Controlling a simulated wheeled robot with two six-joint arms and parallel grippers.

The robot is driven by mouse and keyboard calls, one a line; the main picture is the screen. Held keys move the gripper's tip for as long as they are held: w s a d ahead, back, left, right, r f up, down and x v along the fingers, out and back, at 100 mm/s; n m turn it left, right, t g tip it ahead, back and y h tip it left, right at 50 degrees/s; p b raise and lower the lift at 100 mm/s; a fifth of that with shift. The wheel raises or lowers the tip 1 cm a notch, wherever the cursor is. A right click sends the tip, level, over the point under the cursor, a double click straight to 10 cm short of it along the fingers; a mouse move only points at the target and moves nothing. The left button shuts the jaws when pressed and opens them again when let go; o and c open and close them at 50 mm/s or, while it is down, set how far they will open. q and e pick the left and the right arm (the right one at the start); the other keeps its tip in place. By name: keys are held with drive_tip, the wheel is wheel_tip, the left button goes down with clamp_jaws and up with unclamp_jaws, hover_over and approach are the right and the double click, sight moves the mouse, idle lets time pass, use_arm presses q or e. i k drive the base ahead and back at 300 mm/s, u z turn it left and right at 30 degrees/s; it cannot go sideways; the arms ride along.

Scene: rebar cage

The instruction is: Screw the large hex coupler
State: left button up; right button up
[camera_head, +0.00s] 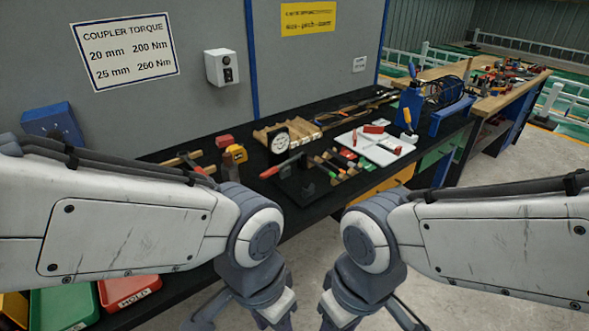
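No large hex coupler can be picked out with certainty; the parts on the black workbench (318,213) are too small to name surely. Several small metal and red-ended parts (340,163) lie in a row near the bench's middle. A dark tool with a red handle (281,167) lies to their left. My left gripper (238,318) and my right gripper (365,318) hang at the bottom edge, in front of and below the bench front. Both are cut off by the frame, so their fingertips are hidden. Neither touches anything that I can see.
Green (64,306) and red bins (130,288) sit below left. A torque sign (125,50) hangs behind.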

sight(229, 171)
drive_tip(key=z, duration=0.15)
drive_tip(key=i, duration=0.9)
drive_tip(key=u, duration=0.9)
